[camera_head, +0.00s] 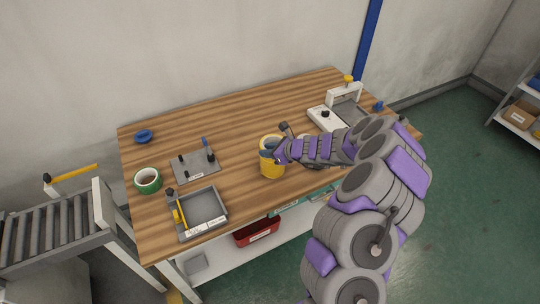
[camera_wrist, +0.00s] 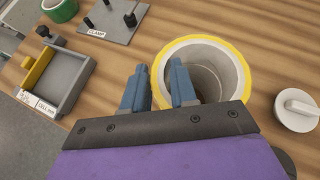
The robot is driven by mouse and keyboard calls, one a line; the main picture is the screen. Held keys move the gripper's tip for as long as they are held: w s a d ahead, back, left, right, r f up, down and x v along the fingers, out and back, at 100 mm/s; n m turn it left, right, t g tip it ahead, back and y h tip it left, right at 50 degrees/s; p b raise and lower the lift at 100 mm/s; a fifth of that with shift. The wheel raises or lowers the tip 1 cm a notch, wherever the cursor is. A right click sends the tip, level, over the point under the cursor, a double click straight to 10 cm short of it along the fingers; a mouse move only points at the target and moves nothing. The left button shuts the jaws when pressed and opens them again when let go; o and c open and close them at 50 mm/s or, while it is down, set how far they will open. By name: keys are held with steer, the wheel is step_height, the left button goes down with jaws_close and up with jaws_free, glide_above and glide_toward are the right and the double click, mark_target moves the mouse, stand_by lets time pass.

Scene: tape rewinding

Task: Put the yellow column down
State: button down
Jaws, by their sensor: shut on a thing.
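The yellow column (camera_head: 271,168) is a hollow upright cylinder with a yellow outside and a pale inner wall. It is over the wooden table (camera_head: 240,119), near the front edge. In the wrist view, the yellow column (camera_wrist: 224,44) shows its open top. My gripper (camera_wrist: 158,85) is shut on its near-left wall, with one blue-grey finger inside the opening and one outside. In the head view, my gripper (camera_head: 281,157) reaches it from the right. The column's base is hidden in the wrist view, and I cannot tell whether it touches the table.
A grey tray (camera_head: 222,220), a clamp plate (camera_head: 190,170) and a green tape roll (camera_head: 148,181) are to the left. A blue ring (camera_head: 143,136) is farther back. A white round part (camera_wrist: 297,110) is right of the column. A white device (camera_head: 326,119) stands at the back right.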

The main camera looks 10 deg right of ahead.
steer(key=shift+d+f, duration=0.1)
steer(key=shift+d, duration=0.3)
steer(key=c, duration=1.2)
jaws_free()
steer(key=d, duration=0.2)
steer(key=shift+d, duration=0.35)
steer(key=shift+o, duration=1.6)
steer(key=shift+a, duration=0.4)
steer(key=p+v, duration=0.3)
steer(key=v, duration=0.9)
steer(key=s+a+r+n+g+y, duration=0.1)
steer(key=s+a+r+n+g, duration=0.1)
steer(key=s+a+r+n, duration=0.3)
steer(key=s+a+r+n+g+y, duration=0.1)
steer(key=s+a+r+n+g, duration=0.1)
steer(key=a+r+n, duration=0.35)
steer(key=s+a+r+n+g+h, duration=0.1)
steer(key=s+a+r+n+g, duration=0.25)
steer(key=s+a+n, duration=0.55)
steer(key=s+d+r+n+g+h, duration=0.1)
steer(key=s+d+n+h, duration=0.2)
steer(key=s+d, duration=0.4)
steer(key=s+d+n+g+h, duration=0.1)
steer(key=s+d+n+h, duration=0.3)
steer(key=s, duration=1.5)
steer(key=d+h, duration=0.2)
steer(key=d, duration=0.1)
steer(key=shift+s+r+g, duration=0.2)
steer(key=shift+r+g, duration=0.15)
